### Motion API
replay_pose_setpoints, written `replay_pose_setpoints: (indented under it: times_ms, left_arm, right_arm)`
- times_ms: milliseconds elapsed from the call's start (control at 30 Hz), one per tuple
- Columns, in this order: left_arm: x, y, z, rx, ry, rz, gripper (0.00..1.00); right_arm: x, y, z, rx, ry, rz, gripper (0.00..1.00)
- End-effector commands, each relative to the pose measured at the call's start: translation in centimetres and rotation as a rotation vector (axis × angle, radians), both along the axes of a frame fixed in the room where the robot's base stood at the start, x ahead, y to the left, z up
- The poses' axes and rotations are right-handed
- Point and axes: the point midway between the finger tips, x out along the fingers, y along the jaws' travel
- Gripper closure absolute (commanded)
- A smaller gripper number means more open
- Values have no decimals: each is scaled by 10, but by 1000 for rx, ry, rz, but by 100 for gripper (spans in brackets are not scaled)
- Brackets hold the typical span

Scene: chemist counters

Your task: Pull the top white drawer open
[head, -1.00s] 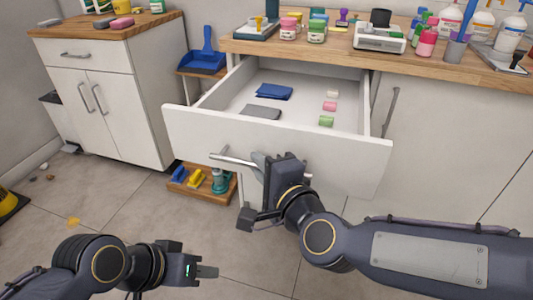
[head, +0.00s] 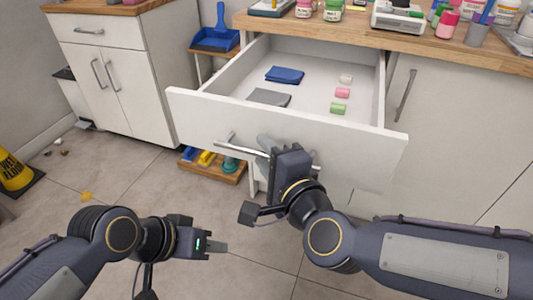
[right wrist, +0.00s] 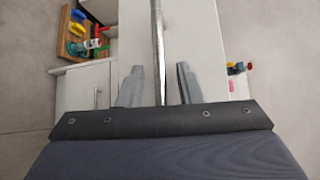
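The top white drawer (head: 290,125) is pulled well out from under the wooden counter, its inside showing in the head view. Its metal bar handle (head: 238,147) runs across the front. My right gripper (head: 268,144) is at the handle. In the right wrist view the handle bar (right wrist: 158,40) passes between its two spread fingers (right wrist: 160,86), with a gap on each side. My left gripper (head: 217,247) is low at the lower left, away from the drawer and holding nothing visible; its finger gap cannot be made out.
A blue cloth (head: 285,75), a grey cloth (head: 269,97) and small pink (head: 342,93), green (head: 338,108) and white blocks lie in the drawer. Jars and a scale (head: 398,16) stand on the counter. A low wooden tray (head: 215,170) sits beneath. Floor is open at left, past a yellow sign (head: 14,172).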

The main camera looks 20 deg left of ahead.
Motion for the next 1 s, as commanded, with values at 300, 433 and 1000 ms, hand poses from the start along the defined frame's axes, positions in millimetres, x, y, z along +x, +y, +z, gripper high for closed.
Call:
replay_pose_setpoints:
  times_ms: [300,433,1000]
  left_arm:
    - [0,0,3,0,0,0,61]
    - [0,0,8,0,0,0,61]
    - [0,0,16,0,0,0,61]
  right_arm:
    - [-7,-8,4,0,-4,-1,68]
    - [-23,-23,8,-1,-5,-1,68]
    - [-56,-53,11,1,1,0,68]
